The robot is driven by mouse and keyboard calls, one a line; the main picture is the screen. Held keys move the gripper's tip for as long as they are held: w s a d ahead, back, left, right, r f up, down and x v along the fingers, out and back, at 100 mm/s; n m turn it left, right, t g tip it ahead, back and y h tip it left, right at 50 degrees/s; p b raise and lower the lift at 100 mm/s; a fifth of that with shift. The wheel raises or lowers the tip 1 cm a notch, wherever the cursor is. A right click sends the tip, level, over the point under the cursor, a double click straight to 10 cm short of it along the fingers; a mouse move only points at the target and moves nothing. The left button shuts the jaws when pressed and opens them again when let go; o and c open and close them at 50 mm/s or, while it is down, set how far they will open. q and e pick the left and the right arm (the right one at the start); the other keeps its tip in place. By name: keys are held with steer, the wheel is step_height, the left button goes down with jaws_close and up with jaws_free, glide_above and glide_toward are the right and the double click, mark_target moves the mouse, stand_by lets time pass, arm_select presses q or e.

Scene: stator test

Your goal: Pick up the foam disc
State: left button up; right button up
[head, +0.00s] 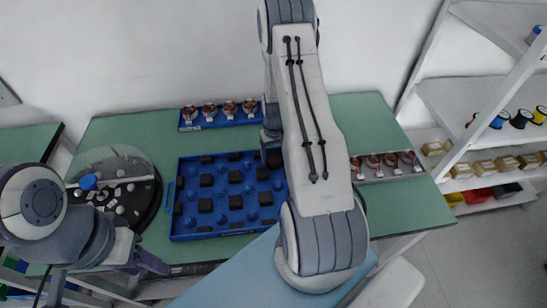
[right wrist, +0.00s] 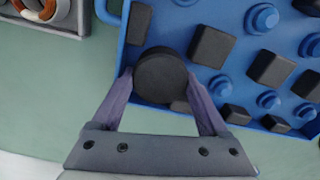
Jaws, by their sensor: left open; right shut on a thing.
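The foam disc (right wrist: 160,76) is a dark, round piece with a flat top, seen in the right wrist view. My right gripper (right wrist: 160,84) is shut on it, with a purple finger on each side. The disc overlaps the edge of the blue tray (right wrist: 126,44); its height above the tray is hard to tell. In the head view my right arm hides most of the right gripper and the disc. My left gripper (head: 148,262) is open and empty at the table's front left, away from the blue tray (head: 173,225).
The blue tray holds dark foam pieces and blue round pegs. A round turntable (head: 148,205) with small parts stands left of it. A small blue tray (head: 185,125) and a grey tray (head: 372,178) hold copper-wound stators. Shelves (head: 470,95) stand at right.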

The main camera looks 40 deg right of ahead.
mark_target(274, 155)
steer(key=shift+r, duration=0.35)
step_height(274, 155, up, 2)
steer(key=shift+r+b, duration=0.2)
steer(key=shift+b, duration=0.45)
steer(key=s+d+r+b, duration=0.3)
steer(key=d+r, duration=0.4)
steer(key=d, duration=0.4)
steer(key=shift+d+r, duration=0.2)
steer(key=shift+r, duration=0.05)
